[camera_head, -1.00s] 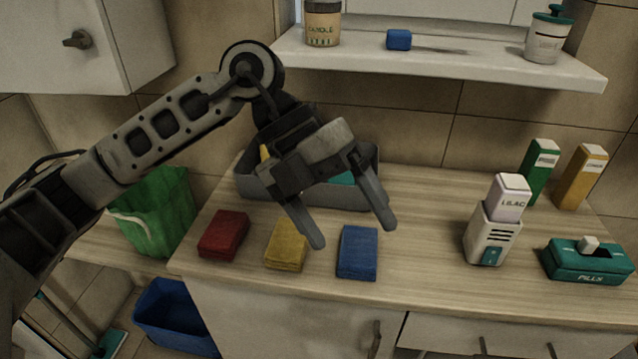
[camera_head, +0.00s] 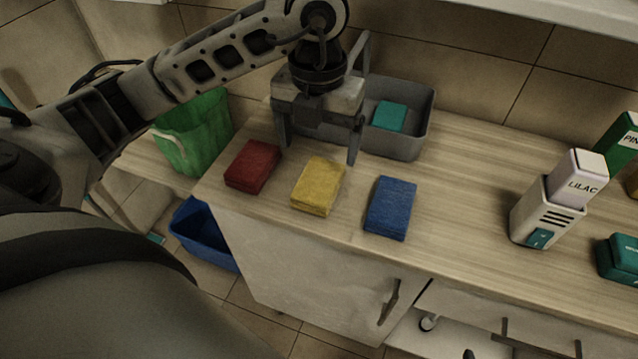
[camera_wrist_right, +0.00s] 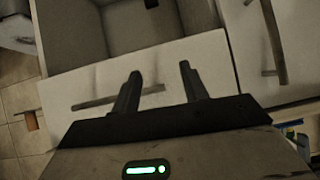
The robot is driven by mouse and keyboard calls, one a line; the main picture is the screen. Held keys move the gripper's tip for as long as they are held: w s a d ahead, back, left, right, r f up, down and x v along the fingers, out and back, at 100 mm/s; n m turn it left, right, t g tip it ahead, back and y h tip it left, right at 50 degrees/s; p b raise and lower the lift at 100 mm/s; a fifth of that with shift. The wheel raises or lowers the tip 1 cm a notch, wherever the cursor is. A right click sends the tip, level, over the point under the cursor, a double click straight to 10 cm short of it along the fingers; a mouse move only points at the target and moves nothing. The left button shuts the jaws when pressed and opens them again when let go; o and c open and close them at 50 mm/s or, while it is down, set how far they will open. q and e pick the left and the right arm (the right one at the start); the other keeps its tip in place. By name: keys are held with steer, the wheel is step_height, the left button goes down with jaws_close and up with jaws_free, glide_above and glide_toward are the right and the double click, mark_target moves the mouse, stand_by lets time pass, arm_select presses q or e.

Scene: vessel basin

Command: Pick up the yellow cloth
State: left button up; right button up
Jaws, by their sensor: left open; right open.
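The yellow cloth (camera_head: 319,187) is a folded block lying on the wooden counter between a red cloth (camera_head: 253,166) and a blue cloth (camera_head: 390,207). My left gripper (camera_head: 318,152) is open and points down, just behind and above the yellow cloth, with nothing between its fingers. I cannot tell its exact height above the counter. My right gripper (camera_wrist_right: 160,88) is open and empty in the right wrist view, in front of a cabinet drawer front. The yellow cloth does not show in that view.
A grey basin (camera_head: 410,145) holding a teal block (camera_head: 389,116) stands behind the cloths, partly hidden by my left gripper. A green bucket (camera_head: 195,132) is at left, a blue bin (camera_head: 205,235) below. A LILAC dispenser (camera_head: 545,212) stands at right.

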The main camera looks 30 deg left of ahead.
mark_target(320, 176)
arm_select(q)
steer(key=shift+w+d+f+p, duration=0.1)
steer(key=shift+f+p, duration=0.1)
steer(key=shift+f, duration=1.6)
steer(key=shift+d+f+p, duration=0.1)
steer(key=shift+f+p, duration=0.05)
steer(key=shift+f, duration=1.65)
steer(key=c, duration=1.1)
